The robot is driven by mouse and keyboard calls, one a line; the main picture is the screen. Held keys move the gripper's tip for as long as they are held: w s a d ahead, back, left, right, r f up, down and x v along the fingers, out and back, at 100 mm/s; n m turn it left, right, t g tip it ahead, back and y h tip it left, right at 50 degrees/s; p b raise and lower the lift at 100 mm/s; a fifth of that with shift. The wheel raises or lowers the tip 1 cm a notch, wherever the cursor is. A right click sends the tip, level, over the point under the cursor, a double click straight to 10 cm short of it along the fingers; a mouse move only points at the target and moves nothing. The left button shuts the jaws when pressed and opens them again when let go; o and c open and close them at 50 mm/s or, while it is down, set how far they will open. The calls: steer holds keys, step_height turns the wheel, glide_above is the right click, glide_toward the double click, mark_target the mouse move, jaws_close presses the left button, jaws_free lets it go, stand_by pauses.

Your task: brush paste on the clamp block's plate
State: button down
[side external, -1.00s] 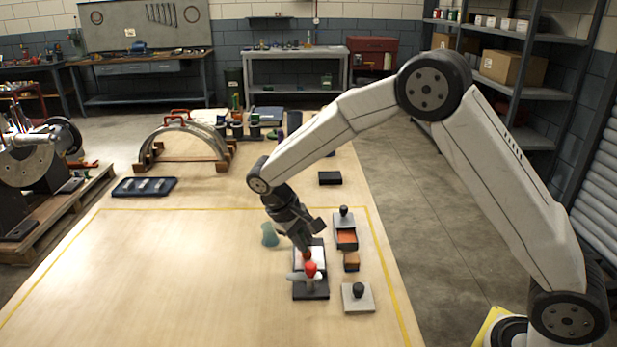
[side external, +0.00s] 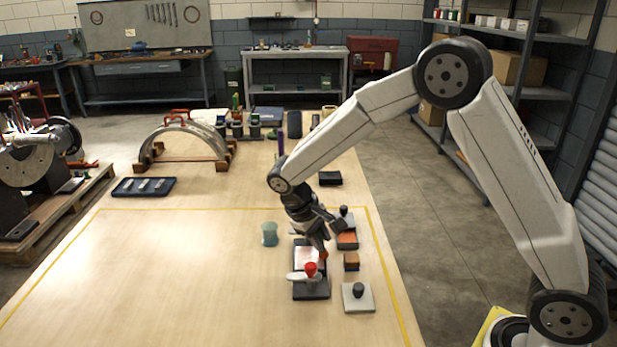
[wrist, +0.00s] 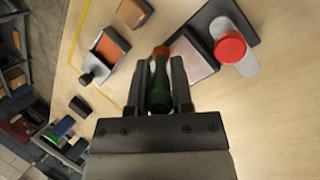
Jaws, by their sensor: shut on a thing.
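The clamp block (side external: 312,291) is a dark base with a pale, pinkish plate (side external: 306,257), a white bar and a red knob (side external: 311,268). In the wrist view the plate (wrist: 193,58) lies just right of my gripper, with the round red knob (wrist: 230,48) beyond it. My gripper (side external: 318,232) is shut on a brush (wrist: 159,85) with a green handle and a reddish-brown end pointing down. That end is at the plate's right edge in the side view. I cannot tell if it touches. An open tray with an orange filling (side external: 347,238) stands right of the plate.
A brown block (side external: 351,261) and a grey plate with a black knob (side external: 357,298) stand right of the clamp block. A greenish cup (side external: 270,235) stands left of my gripper. The table's front left is clear.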

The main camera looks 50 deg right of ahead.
steer(key=shift+s+a, duration=0.35)
steer(key=shift+s, duration=0.05)
steer(key=shift+w+a, duration=0.1)
steer(key=shift+w, duration=0.05)
steer(key=shift+w+a, duration=1.05)
steer(key=shift+a, duration=0.05)
steer(key=shift+w+a+f, duration=0.1)
steer(key=shift+w+a, duration=1.05)
steer(key=shift+d, duration=0.1)
